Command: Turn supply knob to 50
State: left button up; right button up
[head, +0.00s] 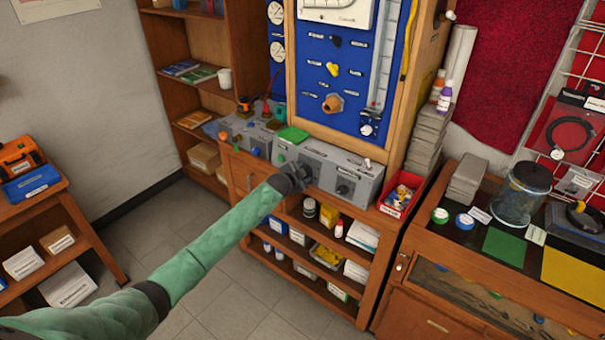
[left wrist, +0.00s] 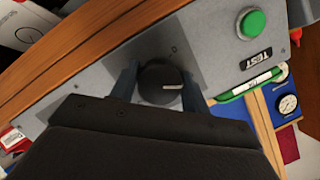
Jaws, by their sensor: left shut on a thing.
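The supply knob is a black round knob (left wrist: 160,84) with a pale pointer line, on the sloped face of a grey control box (head: 360,180). In the left wrist view my left gripper (left wrist: 160,90) has one finger on each side of the knob and is shut on it. The pointer line lies towards the right finger. In the head view my left gripper (head: 293,178) is at the front of the grey box and hides the knob. The scale marks around the knob are mostly covered or too small to read. My right gripper is not in view.
A green button (left wrist: 253,23) with a TEST label sits beside the knob. Another black knob (head: 343,188) is further right on the box. A red bin (head: 401,193) stands at the box's right end. Shelves with bottles and boxes lie below.

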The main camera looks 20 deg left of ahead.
pick_arm(q)
jog(key=shift+f, duration=0.15)
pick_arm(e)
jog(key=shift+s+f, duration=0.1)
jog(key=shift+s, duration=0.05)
pick_arm(q)
jog(key=o, duration=0.8)
jog(key=shift+o, duration=0.9)
jog(key=b+v, duration=0.3)
jog(key=v, duration=0.4)
jog(key=shift+s, duration=0.35)
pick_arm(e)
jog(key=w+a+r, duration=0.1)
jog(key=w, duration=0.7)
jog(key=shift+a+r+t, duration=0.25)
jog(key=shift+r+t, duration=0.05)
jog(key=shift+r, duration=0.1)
pick_arm(q)
jog(key=shift+a, duration=0.15)
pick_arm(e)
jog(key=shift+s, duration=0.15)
